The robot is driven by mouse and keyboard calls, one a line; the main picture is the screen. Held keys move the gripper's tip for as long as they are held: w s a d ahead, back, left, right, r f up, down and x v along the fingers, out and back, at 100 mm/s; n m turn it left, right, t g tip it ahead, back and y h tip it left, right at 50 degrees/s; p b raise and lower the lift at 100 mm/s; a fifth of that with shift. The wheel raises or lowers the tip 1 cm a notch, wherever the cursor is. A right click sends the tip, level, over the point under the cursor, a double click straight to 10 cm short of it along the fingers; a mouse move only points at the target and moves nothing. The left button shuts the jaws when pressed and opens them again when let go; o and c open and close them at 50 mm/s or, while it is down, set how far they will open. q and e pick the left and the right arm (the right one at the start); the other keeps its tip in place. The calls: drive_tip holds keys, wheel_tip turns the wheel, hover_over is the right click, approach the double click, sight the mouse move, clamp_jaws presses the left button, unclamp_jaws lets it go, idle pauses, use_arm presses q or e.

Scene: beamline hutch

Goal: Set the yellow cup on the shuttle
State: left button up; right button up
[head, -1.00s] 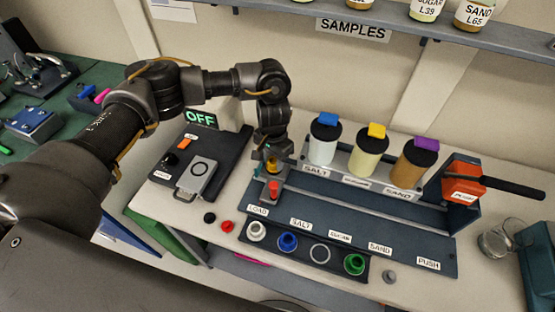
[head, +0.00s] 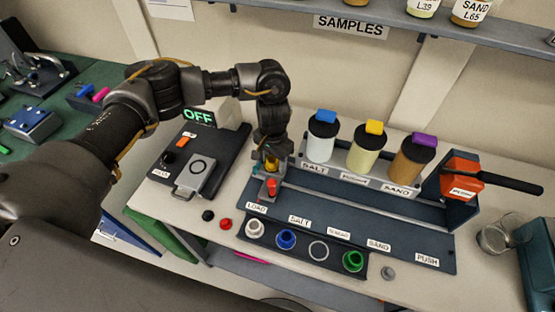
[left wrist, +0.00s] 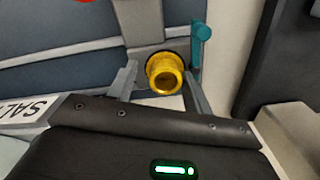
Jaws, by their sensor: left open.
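The yellow cup (left wrist: 165,73) stands in a dark round seat on the grey shuttle (left wrist: 144,58) in the left wrist view. In the head view the cup (head: 271,165) shows just below my left gripper (head: 269,158), at the LOAD end of the track. My left gripper also shows in the left wrist view (left wrist: 160,88), its fingers open on either side of the cup with a gap visible. The near part of the seat is partly hidden by the gripper body. My right gripper is not in view.
An orange push block (head: 461,183) with a black handle is at right. The OFF panel (head: 200,117) is at left.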

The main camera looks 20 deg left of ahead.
use_arm(q)
drive_tip(key=shift+w+a, duration=0.2)
drive_tip(key=shift+a, duration=0.2)
drive_tip(key=shift+r, duration=0.15)
drive_tip(key=shift+w+r, duration=0.15)
drive_tip(key=shift+r, duration=0.2)
wheel_tip(320, 180, up, 10)
drive_tip(key=shift+s+d+b, duration=0.25)
drive_tip(key=shift+s+b, duration=0.05)
drive_tip(key=shift+b, duration=0.15)
drive_tip(key=shift+f, duration=0.1)
